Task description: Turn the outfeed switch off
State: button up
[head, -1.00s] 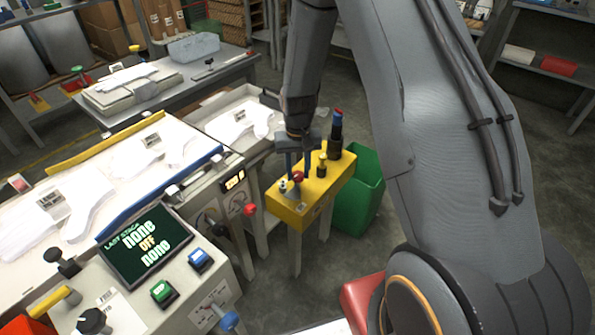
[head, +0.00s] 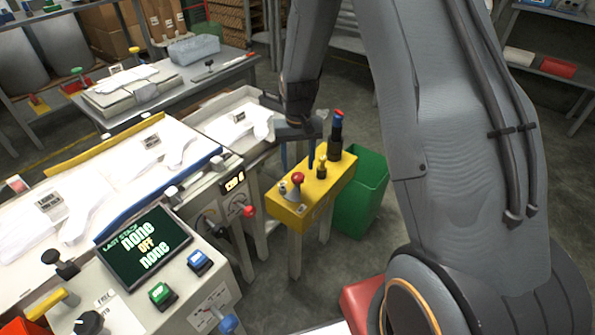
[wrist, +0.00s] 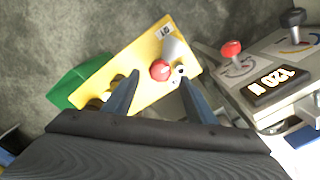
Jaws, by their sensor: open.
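A yellow control box (head: 318,192) on a post carries a red mushroom knob (head: 298,178), a small pale-tipped lever (head: 283,187), a dark knob with a yellow collar and a blue-and-red-topped post (head: 337,130). I cannot read which of these is the outfeed switch. My gripper (head: 298,165) is open and empty above the box. In the wrist view, my gripper (wrist: 160,79) has its fingers apart, with the red knob (wrist: 160,70) between them in the picture. The small black-and-white lever (wrist: 180,71) shows close to the right fingertip. Contact cannot be told.
A red-knobbed lever (head: 249,211) stands left of the box. A green bin (head: 362,195) stands behind it to the right.

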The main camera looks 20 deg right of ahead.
jog(key=shift+r, duration=1.7)
jog(key=s+r, duration=0.5)
jog(key=s, duration=0.6)
jog(key=s+r+n, duration=0.1)
jog(key=s+r, duration=0.5)
jog(key=s, duration=0.6)
jog(key=shift+s+a+r+n, duration=0.15)
jog(key=shift+s+r+n, duration=0.05)
jog(key=shift+r+n, duration=0.1)
